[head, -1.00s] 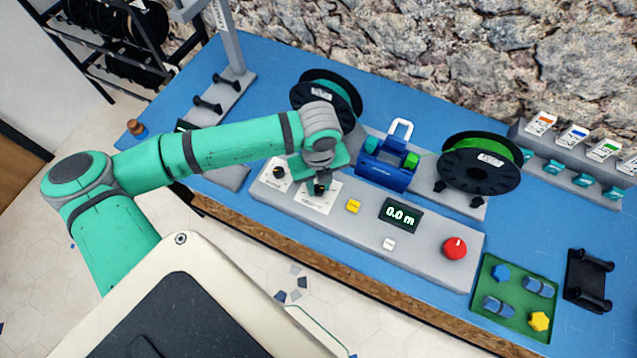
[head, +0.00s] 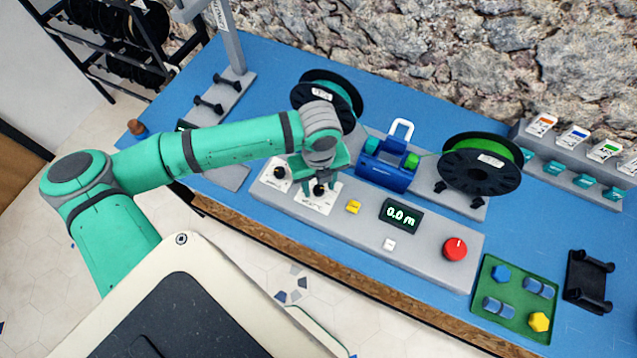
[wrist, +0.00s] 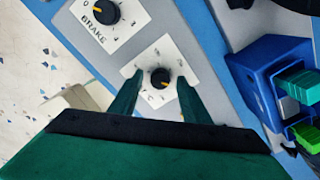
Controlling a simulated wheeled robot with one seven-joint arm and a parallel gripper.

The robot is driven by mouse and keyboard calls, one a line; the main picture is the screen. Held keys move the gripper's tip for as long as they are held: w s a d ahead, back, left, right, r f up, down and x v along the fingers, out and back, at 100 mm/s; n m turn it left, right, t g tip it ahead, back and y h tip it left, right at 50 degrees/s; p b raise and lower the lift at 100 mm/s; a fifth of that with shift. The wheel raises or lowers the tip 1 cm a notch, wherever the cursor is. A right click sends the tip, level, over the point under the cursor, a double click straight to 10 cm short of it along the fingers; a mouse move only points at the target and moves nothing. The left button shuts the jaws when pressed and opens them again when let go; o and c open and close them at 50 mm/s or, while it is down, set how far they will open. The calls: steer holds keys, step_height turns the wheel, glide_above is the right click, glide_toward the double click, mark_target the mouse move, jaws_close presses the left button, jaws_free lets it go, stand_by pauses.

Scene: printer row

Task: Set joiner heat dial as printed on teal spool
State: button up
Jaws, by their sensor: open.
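The heat dial, a black knob with an orange pointer on a white plate, shows in the wrist view (wrist: 160,78) and under my gripper in the head view (head: 319,190). My gripper (wrist: 160,88) is open, its two teal fingers on either side of the knob with gaps showing; I cannot tell how far down they reach. The plate's marks are too small or covered to read. The teal spool (head: 335,92) stands behind my gripper with a white label, too small to read. The blue joiner (head: 385,172) is to the right, its white handle raised.
The brake dial (wrist: 107,12) sits beside the heat dial. On the same grey panel are a yellow button (head: 353,206), a display reading 0.0 m (head: 401,214), a white button (head: 389,244) and a red knob (head: 455,248). A green spool (head: 480,165) stands at right.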

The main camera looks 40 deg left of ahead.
mark_target(319, 188)
step_height(319, 188, up, 11)
steer(key=shift+f, duration=0.2)
steer(key=shift+w, duration=0.1)
stand_by(0.5)
